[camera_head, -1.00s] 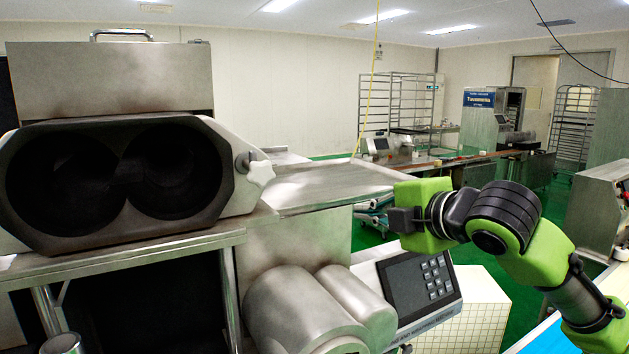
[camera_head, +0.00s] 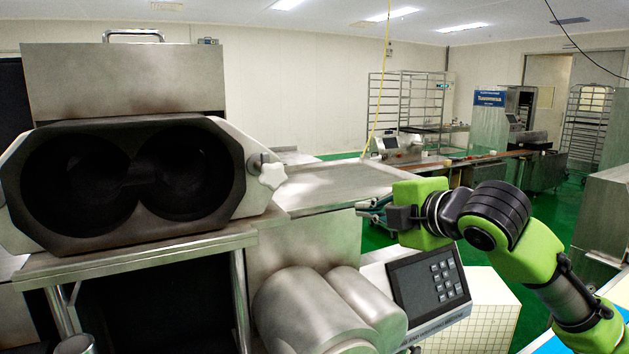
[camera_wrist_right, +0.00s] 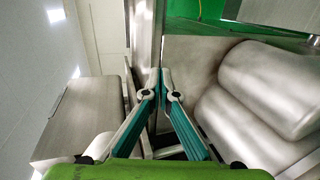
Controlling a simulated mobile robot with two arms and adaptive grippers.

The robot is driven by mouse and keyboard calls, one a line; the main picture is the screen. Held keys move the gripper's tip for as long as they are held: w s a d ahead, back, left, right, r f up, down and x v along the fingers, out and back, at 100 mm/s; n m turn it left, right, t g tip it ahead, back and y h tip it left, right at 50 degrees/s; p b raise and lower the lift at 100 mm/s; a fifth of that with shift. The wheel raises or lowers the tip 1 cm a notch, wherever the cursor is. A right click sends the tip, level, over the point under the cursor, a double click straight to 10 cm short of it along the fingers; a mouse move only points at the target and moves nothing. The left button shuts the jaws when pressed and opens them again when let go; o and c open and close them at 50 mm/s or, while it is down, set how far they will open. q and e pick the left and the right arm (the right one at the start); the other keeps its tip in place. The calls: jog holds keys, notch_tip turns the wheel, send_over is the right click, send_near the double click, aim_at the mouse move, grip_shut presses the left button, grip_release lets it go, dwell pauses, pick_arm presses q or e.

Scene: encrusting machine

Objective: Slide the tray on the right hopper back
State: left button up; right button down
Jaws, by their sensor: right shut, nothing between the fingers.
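The tray on the right hopper is a flat grey metal tray (camera_head: 345,186), on top of the machine and right of the twin-barrel hopper housing (camera_head: 130,180). My right gripper (camera_head: 368,209) is at the tray's near right corner, level with or just under its edge. In the right wrist view its teal fingers (camera_wrist_right: 162,78) converge at the tips with nothing between them. The tray shows there as a thin metal strip (camera_wrist_right: 146,35) just beyond the fingertips. I cannot tell whether they touch it. My left gripper is out of view.
A white star knob (camera_head: 272,175) sticks out beside the tray's left side. Below are rounded metal housings (camera_head: 330,310) and a control panel (camera_head: 428,285). Rack carts (camera_head: 408,105) and a conveyor line stand farther back. Green floor lies open behind the tray.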

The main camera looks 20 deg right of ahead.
jog(key=p, duration=0.8)
send_near(327, 196)
jog(key=shift+r+x, duration=0.25)
jog(key=shift+x, duration=0.9)
jog(key=shift+r+x, duration=0.25)
jog(key=shift+x, duration=0.85)
jog(key=shift+r+p+x, duration=0.15)
jog(key=shift+r+x, duration=0.05)
jog(key=shift+x, duration=0.6)
jog(key=shift+r+p+x, duration=0.15)
jog(key=shift+x, duration=0.7)
jog(key=shift+w+a, duration=0.15)
jog(key=shift+w, duration=1.1)
